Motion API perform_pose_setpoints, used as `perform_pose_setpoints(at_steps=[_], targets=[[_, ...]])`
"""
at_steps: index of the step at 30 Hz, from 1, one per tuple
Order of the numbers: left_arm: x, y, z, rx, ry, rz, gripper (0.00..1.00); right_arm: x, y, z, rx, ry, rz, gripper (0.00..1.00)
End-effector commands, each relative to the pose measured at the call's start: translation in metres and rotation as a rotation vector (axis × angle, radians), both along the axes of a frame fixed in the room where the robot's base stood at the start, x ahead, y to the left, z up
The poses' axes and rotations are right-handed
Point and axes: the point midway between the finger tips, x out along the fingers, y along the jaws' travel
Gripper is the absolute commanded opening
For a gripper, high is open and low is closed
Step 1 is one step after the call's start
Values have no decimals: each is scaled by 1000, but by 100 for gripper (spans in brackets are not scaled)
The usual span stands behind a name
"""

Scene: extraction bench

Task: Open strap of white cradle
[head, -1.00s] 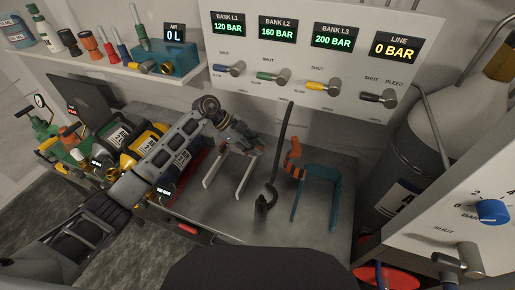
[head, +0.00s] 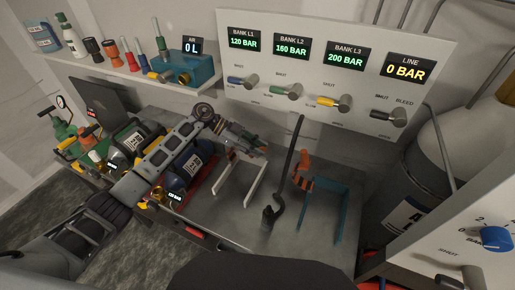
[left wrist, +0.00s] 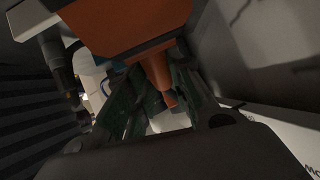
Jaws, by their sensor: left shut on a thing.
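The white cradle (head: 256,182) stands on the grey bench, its two pale rails pointing toward the front. My left gripper (head: 252,145) is at its back end, just above it. In the left wrist view my left gripper's dark green fingers (left wrist: 158,103) are shut around a narrow orange piece (left wrist: 158,78), which looks like the white cradle's strap. A wide orange part fills the top of that view. In the head view the gripper hides this strap. My right gripper is not in view.
A teal cradle (head: 343,208) with an upright orange strap (head: 302,165) stands to the right. A dark hose (head: 288,160) hangs between the cradles. Several cylinders, one blue (head: 188,168), lie left under my arm. The valve panel (head: 300,50) is behind.

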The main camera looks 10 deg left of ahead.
Motion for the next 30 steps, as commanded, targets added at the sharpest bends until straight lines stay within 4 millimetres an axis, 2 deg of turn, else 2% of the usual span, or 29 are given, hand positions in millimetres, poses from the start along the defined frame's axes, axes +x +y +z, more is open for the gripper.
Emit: perform_pose_setpoints(at_steps=[5,6,10,22,30], targets=[[1,1,0,2,-2,2,0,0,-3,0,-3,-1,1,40],[1,1,0,3,-2,2,26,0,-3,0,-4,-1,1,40],[1,1,0,3,-1,1,43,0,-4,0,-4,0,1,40],[1,2,1,2,-2,1,44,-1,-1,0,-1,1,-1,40],[2,16,9,4,-2,1,44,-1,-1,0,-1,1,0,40]])
